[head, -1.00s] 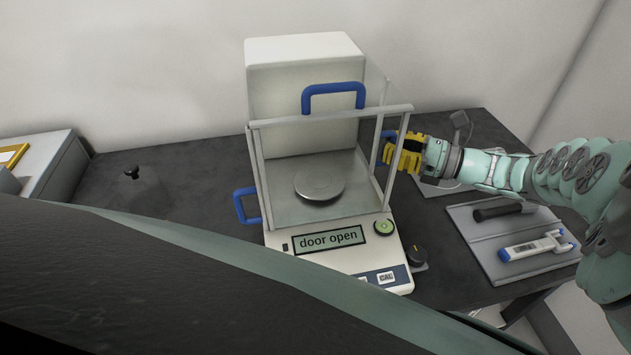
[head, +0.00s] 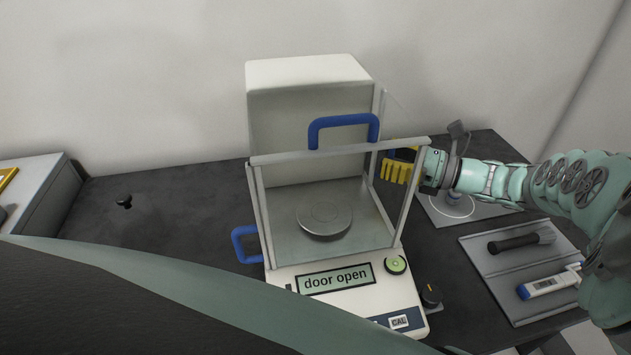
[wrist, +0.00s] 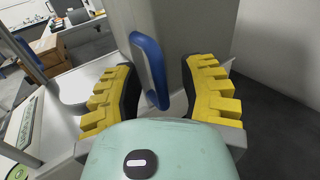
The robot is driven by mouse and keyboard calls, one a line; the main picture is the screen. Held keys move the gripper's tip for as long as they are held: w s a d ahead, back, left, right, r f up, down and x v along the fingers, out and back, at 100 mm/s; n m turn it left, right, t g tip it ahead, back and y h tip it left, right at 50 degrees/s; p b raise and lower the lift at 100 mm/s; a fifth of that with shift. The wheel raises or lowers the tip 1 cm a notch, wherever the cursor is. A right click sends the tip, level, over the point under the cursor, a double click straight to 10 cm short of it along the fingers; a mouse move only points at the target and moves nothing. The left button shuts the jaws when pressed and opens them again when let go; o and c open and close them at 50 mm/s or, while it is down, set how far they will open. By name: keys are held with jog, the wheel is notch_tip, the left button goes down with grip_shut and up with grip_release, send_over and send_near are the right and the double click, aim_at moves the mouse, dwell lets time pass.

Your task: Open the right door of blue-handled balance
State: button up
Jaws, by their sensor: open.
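The blue-handled balance (head: 305,95) stands on the dark table, with its metal pan (head: 324,216) inside and a display (head: 335,278) reading "door open". Its right door's blue handle (wrist: 150,70) shows between my yellow fingers in the wrist view, closer to the left finger. My gripper (head: 400,166) is open at the balance's right rear side, and in the head view its fingers mostly hide that handle. A thin glass edge (head: 393,97) juts out behind the case at the right. The top blue handle (head: 343,126) and left blue handle (head: 243,244) are in plain view.
A grey tray (head: 490,270) with a black-handled tool (head: 521,240) and a white-and-blue pen-like device (head: 549,285) lies right of the balance, below my arm. A small stand (head: 457,200) is behind it. The wall is close behind; the table left is mostly clear.

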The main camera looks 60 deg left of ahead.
jog(key=v, duration=0.7)
jog(key=shift+d, duration=0.2)
jog(key=shift+w, duration=0.1)
dwell(0.4)
